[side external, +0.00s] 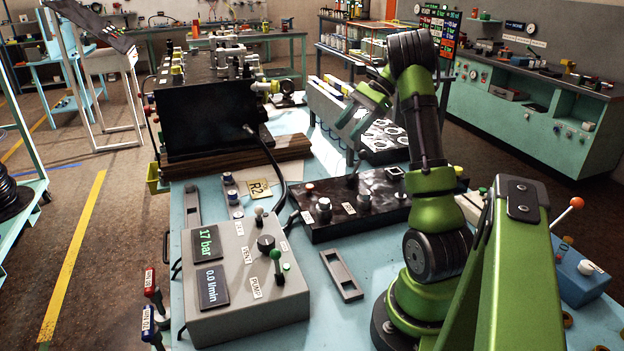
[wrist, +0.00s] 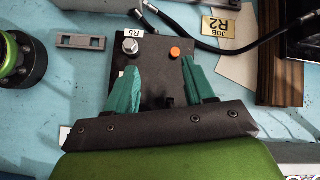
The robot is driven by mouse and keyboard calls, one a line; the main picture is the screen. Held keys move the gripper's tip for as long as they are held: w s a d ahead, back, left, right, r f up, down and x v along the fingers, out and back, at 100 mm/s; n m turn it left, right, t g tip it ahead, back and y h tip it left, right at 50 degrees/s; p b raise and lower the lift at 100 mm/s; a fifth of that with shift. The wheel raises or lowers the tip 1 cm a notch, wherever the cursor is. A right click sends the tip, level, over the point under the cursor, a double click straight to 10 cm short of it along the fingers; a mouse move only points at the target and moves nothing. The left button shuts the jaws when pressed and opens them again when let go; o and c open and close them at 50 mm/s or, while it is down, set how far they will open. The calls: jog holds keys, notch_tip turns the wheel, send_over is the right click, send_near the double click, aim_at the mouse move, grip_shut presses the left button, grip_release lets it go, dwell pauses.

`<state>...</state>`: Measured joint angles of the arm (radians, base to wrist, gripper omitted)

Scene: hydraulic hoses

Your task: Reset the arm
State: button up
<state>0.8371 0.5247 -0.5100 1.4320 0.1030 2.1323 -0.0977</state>
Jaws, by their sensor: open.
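My gripper (wrist: 160,66) is open, with its two teal fingers spread apart and nothing between the tips. In the wrist view the fingers hang over a black box (wrist: 150,78) with a silver knob (wrist: 131,46), an orange button (wrist: 175,52) and an R5 label. My green and black arm stands at the right of the side view, bent over at the top, with its wrist end hanging down behind the black panel (side external: 370,218). The fingertips are hard to make out there.
A grey control box (side external: 245,285) reading 17 bar and 0.0 l/min stands at the front. A large black block with fittings (side external: 208,118) stands behind it, with a black hose (side external: 276,160). A slotted grey plate (side external: 341,274) lies on the blue bench.

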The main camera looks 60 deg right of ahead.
jog(key=w+a+r+n+g, duration=0.1)
jog(key=w+a+n, duration=0.1)
jog(key=a, duration=0.3)
jog(key=w+a+r+n, duration=0.1)
jog(key=a+r+n, duration=0.15)
jog(key=a, duration=0.35)
jog(key=s+a+n+t+h, duration=0.1)
jog(key=s+a+n+h, duration=0.1)
jog(key=a+n, duration=0.5)
jog(key=s+a+f+n+t+h, duration=0.1)
jog(key=s+a+n, duration=0.3)
jog(key=a, duration=1.4)
jog(key=n+h, duration=0.1)
jog(key=n, duration=0.3)
jog(key=shift+a+f+t, duration=0.2)
jog(key=shift+a+t, duration=0.1)
jog(key=shift+a, duration=0.1)
